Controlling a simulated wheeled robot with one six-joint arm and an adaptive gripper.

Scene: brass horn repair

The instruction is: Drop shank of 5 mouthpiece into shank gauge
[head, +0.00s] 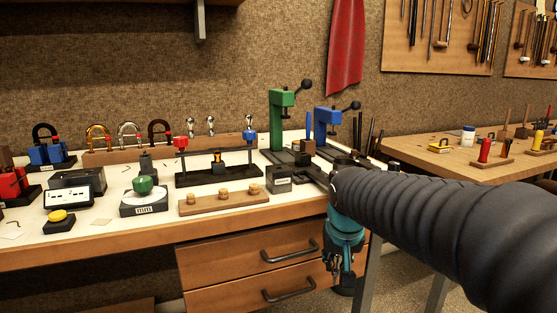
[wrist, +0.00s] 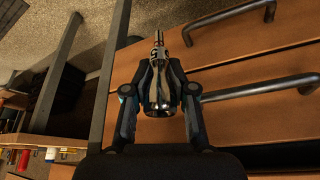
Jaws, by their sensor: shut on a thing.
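My gripper (head: 340,262) hangs in front of the bench's drawers, below the bench top, pointing down in the head view. In the wrist view my gripper (wrist: 157,72) is shut on a silvery mouthpiece (wrist: 158,100). Its wide shiny part lies between the fingers and a narrow end shows past the fingertips. Other silver mouthpieces (head: 210,124) stand on the wooden rack at the back. A small grey block with a label (head: 280,179) sits near the bench's front right; I cannot tell surely whether it is the shank gauge.
Two drawers with dark handles (head: 291,251) are close behind my gripper. A second table (head: 415,150) is at right.

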